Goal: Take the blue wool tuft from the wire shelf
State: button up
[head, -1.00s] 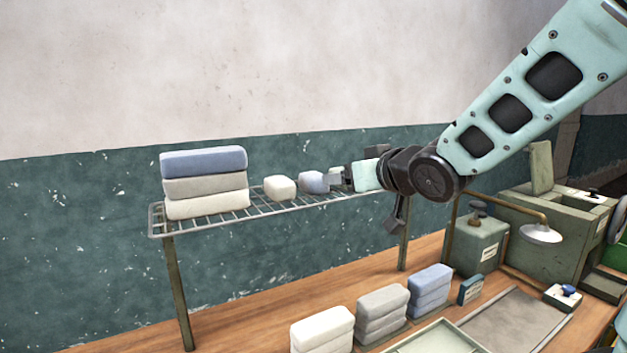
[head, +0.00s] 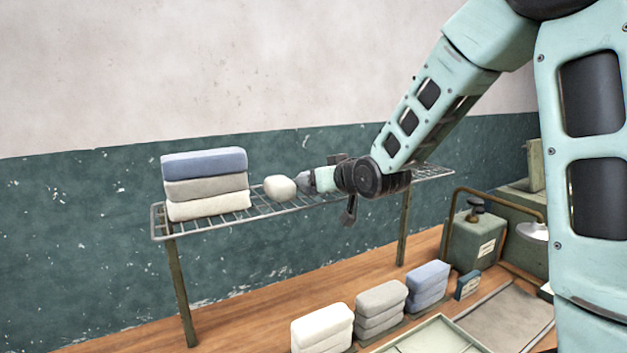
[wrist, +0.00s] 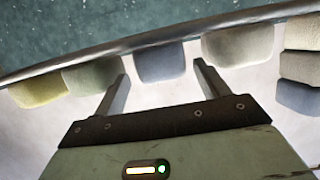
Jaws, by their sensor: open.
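The blue wool tuft (wrist: 160,62) sits on the wire shelf (head: 262,207), between a green tuft and a cream tuft. In the head view only a small part of the blue tuft (head: 303,182) shows past my gripper (head: 313,181). The wrist view is upside down and shows my gripper (wrist: 161,72) open and empty. One finger is at each side of the blue tuft, with the tips level with its near part. The left finger is close to the green tuft; whether either touches is unclear.
The cream tuft (wrist: 238,45), green tuft (wrist: 92,77) and yellow tuft (wrist: 38,90) stand in a row with the blue one. A folded stack (head: 205,186) stands at the shelf's left end. The shelf's wire rail (wrist: 150,40) crosses the wrist view. More stacks (head: 380,312) stand below on the bench.

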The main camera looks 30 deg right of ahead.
jog(key=p+x, duration=0.1)
jog(key=x, duration=0.1)
jog(key=p+x, duration=0.1)
jog(key=shift+w+a+r+p, duration=0.15)
jog(key=shift+w+p, duration=0.15)
jog(key=shift+w, duration=0.15)
jog(key=shift+w+f, duration=0.3)
jog(key=shift+w, duration=0.25)
jog(key=c, duration=1)
